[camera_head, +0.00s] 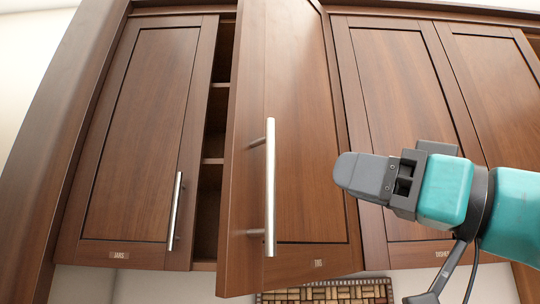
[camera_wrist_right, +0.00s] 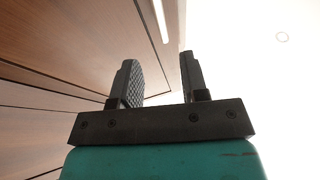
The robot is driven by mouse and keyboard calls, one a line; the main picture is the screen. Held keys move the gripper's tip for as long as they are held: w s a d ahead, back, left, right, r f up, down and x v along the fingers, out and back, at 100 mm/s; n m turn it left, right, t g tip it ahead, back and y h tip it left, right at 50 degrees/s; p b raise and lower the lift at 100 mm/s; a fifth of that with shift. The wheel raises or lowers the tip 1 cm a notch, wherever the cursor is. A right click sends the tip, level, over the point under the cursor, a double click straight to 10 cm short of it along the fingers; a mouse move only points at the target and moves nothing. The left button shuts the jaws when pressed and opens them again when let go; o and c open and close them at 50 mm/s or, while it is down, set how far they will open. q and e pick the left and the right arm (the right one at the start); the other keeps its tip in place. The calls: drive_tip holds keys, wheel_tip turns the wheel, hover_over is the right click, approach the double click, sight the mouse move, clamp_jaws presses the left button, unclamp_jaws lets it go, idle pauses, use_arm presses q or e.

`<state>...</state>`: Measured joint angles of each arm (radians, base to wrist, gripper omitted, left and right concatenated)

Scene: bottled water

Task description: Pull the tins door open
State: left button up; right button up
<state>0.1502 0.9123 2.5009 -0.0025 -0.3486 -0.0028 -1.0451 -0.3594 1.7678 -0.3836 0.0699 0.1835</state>
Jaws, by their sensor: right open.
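The middle cabinet door (camera_head: 305,110) is brown wood and stands partly open, swung out toward me. The small label (camera_head: 318,263) at its bottom is too small to read surely. Its long silver handle (camera_head: 270,190) is upright near the door's left edge. My right gripper (camera_head: 345,172) is to the right of the handle, in front of the door's right side, apart from the handle. In the wrist view its two fingers (camera_wrist_right: 160,82) are apart with nothing between them. A pale bar (camera_wrist_right: 161,20), likely the handle, shows beyond the fingertips. My left gripper is not in view.
A closed door (camera_head: 140,130) with its own silver handle (camera_head: 175,210) is at the left. Dark shelves (camera_head: 212,130) show in the gap beside the open door. Closed doors (camera_head: 415,95) are at the right. A patterned panel (camera_head: 330,294) is below.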

sight(275, 158)
drive_tip(key=x, duration=1.2)
drive_tip(key=shift+w+a+r, duration=0.1)
drive_tip(key=shift+w+a, duration=0.05)
clamp_jaws()
